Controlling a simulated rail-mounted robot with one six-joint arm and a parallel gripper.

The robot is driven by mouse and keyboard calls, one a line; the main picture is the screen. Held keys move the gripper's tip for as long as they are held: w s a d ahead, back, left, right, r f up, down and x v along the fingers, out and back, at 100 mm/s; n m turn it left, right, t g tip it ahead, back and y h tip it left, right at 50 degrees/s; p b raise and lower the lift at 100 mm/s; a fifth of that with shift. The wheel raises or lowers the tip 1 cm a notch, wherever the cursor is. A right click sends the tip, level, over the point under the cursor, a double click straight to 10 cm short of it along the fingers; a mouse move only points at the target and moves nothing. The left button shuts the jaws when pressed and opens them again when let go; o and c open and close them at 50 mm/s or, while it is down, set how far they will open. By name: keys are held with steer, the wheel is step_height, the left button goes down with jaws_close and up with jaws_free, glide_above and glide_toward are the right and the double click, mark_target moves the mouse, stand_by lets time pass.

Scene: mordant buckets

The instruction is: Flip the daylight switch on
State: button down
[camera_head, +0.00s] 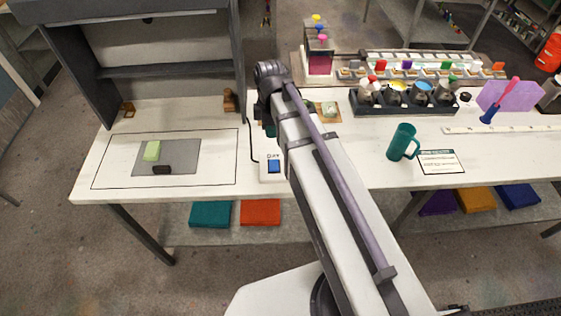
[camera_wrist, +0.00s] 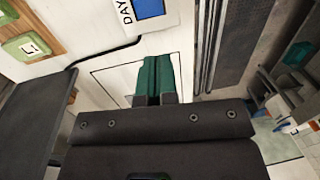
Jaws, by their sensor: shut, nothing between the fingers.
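The daylight switch is a white box with a blue rocker (camera_head: 274,166) and a partly visible "DAY" label, near the front edge of the white table. In the wrist view the blue rocker (camera_wrist: 150,8) is cut off by the top edge, so I cannot tell which way it is tipped. My gripper (camera_wrist: 154,60) shows two teal fingers side by side, shut and empty, pointing towards the switch box but apart from it. In the head view my arm hides most of the gripper; a bit of teal shows just behind the switch.
A dark rack of pots (camera_head: 405,106) is farther back. A black cable runs from the switch box.

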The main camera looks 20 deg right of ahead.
mark_target(274, 168)
steer(key=f+b, duration=0.4)
steer(key=s+f+b, duration=0.1)
steer(key=f+b, duration=0.9)
steer(key=shift+s+a, duration=0.15)
steer(key=shift+s, duration=0.15)
